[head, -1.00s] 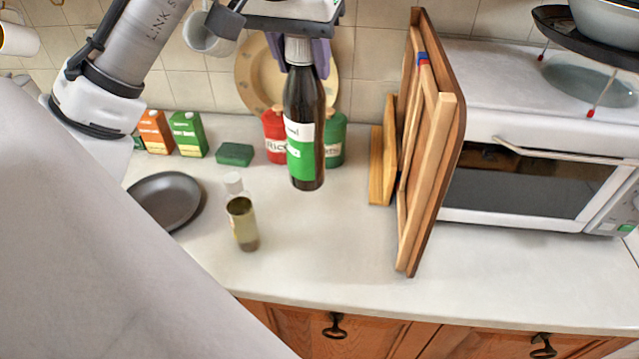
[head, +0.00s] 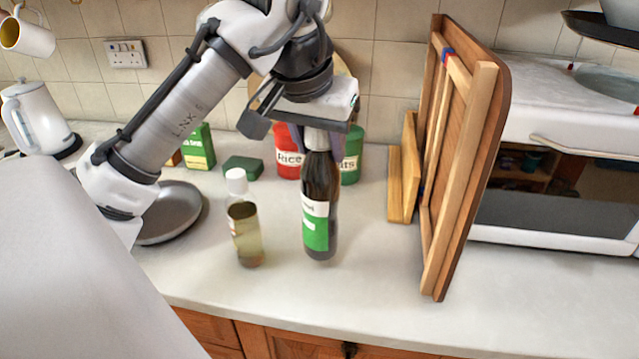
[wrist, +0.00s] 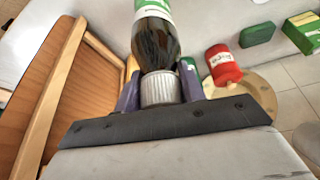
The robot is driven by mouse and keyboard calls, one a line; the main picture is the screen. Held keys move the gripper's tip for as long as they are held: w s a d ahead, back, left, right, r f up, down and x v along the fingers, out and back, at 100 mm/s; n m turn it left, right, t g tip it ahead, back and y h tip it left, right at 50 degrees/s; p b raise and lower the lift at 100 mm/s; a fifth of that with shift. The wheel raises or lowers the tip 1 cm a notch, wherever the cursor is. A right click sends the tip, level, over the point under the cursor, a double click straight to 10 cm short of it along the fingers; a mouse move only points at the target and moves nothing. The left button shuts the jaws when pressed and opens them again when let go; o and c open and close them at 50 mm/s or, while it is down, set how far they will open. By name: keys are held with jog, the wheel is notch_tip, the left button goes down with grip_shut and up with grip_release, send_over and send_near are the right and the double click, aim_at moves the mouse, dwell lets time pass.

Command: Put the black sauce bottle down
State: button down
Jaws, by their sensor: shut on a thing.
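The black sauce bottle (head: 319,190) is dark with a green and white label and hangs upright below my gripper (head: 318,135). My gripper is shut on its pale cap, which shows between the two fingers in the wrist view (wrist: 160,90). In the head view the bottle's base is at or just above the white counter (head: 370,275); I cannot tell whether it touches. The bottle's lower end is cut off in the wrist view.
A clear oil bottle (head: 245,225) stands close to the left. Wooden boards (head: 460,170) stand to the right, before a white microwave (head: 560,180). Red (head: 287,160) and green (head: 351,155) canisters stand behind. A grey pan (head: 172,212) lies left. The counter front is clear.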

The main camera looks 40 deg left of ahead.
aim_at(319, 170)
jog(key=shift+f+b, duration=1.95)
jog(key=shift+f, duration=0.3)
jog(key=shift+r, duration=0.15)
jog(key=c, duration=1.3)
grip_release()
jog(key=shift+f, duration=0.25)
jog(key=o, duration=0.4)
jog(key=shift+o, duration=0.2)
jog(key=v, duration=1.2)
jog(key=shift+r, duration=0.25)
